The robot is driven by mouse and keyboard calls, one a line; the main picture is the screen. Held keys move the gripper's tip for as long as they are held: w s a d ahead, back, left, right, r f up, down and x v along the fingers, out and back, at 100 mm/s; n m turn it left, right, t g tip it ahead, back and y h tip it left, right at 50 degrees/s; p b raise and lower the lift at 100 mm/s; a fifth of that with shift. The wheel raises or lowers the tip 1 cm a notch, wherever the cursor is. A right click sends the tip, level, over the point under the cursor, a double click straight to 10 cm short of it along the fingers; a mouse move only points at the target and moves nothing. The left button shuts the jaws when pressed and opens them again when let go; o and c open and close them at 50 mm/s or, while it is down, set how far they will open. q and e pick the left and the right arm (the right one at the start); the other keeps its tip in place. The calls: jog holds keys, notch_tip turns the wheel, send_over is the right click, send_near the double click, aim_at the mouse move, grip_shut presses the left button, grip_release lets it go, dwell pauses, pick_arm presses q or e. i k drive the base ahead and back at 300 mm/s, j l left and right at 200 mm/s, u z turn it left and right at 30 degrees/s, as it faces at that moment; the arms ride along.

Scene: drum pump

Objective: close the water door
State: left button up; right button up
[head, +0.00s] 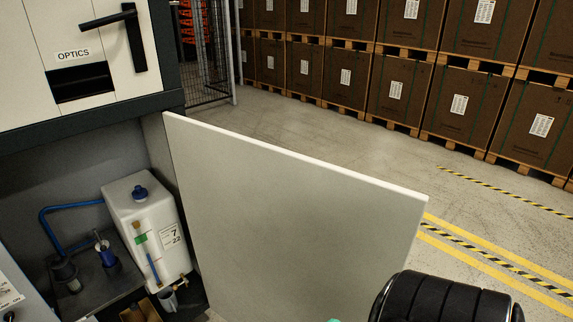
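The water door (290,220) is a large pale panel standing wide open. Its hinge side is at the right edge of the open lower compartment, and its free edge reaches out toward the lower right. Inside the compartment a white tank (142,205) with a blue cap stands uncovered. A black rounded part of my arm shows at the lower right, in front of the door's lower free corner. Neither gripper shows in this view. The bottom of the door is cut off by the frame, and I cannot tell whether anything touches it.
A blue hose (60,207) and pump fittings (103,250) sit left of the tank. Above is a cabinet labelled OPTICS (75,55) with a black handle (133,38). Brown boxes on pallets (400,90) line the back. Open floor (330,130) with striped tape lies beyond the door.

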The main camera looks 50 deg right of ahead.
aim_at(278, 235)
jog(key=k+l+u, duration=0.45)
jog(key=k+l, duration=0.8)
jog(key=l+u, duration=0.1)
jog(key=l, duration=0.7)
jog(key=k+l+u, duration=0.1)
jog(key=l, duration=0.75)
jog(key=k+l+u, duration=0.1)
jog(key=l, duration=0.7)
